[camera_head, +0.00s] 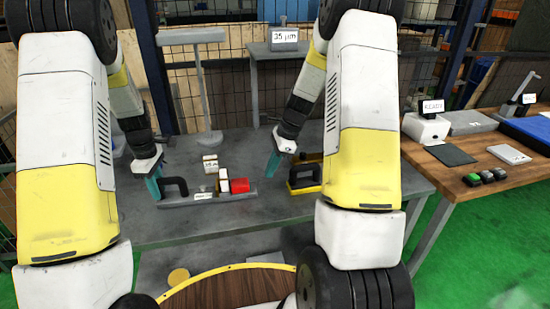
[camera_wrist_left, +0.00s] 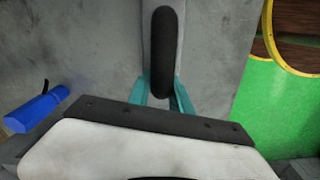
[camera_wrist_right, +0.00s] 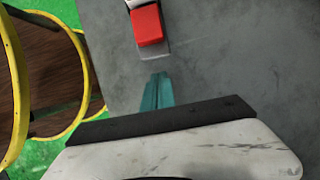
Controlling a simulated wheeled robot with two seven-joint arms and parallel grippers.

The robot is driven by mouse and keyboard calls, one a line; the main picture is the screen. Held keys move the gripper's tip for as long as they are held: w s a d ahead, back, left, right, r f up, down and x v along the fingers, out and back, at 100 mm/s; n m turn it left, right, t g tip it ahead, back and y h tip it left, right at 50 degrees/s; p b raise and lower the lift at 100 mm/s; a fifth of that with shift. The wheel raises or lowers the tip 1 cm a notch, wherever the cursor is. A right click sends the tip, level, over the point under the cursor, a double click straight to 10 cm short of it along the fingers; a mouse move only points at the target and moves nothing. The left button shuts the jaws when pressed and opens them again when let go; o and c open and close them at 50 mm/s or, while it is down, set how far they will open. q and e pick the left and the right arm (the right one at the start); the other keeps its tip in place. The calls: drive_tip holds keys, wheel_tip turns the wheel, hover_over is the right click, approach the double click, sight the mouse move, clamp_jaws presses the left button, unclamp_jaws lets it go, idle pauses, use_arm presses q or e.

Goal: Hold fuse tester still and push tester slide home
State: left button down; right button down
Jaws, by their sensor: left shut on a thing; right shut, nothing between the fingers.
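The fuse tester (camera_head: 208,199) is a long grey base on the grey table, with a black handle (camera_head: 175,183) at its left end. A white block (camera_head: 223,183) and a red slide block (camera_head: 240,186) sit at its right end. My left gripper (camera_head: 154,189) is shut on the handle; the left wrist view shows its teal fingers (camera_wrist_left: 162,92) on either side of the handle. My right gripper (camera_head: 272,166) is shut and empty, right of the red block. In the right wrist view its fingertips (camera_wrist_right: 158,77) are apart from the red block (camera_wrist_right: 148,25).
A yellow and black handled item (camera_head: 304,180) lies on the table right of the tester. Small white labelled boxes (camera_head: 210,163) stand behind it. A grey stand (camera_head: 208,138) rises at the back. A blue object (camera_wrist_left: 35,112) lies near my left wrist.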

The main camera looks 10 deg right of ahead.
sight(247, 181)
drive_tip(key=shift+x, duration=1.1)
drive_tip(key=shift+w+a+f, duration=0.1)
drive_tip(key=shift+a+f, duration=0.1)
drive_tip(key=shift+a, duration=1.85)
drive_tip(key=shift+w+a, duration=0.1)
drive_tip(key=shift+a, duration=1)
use_arm(q)
drive_tip(key=shift+d, duration=0.1)
use_arm(e)
drive_tip(key=shift+d, duration=0.1)
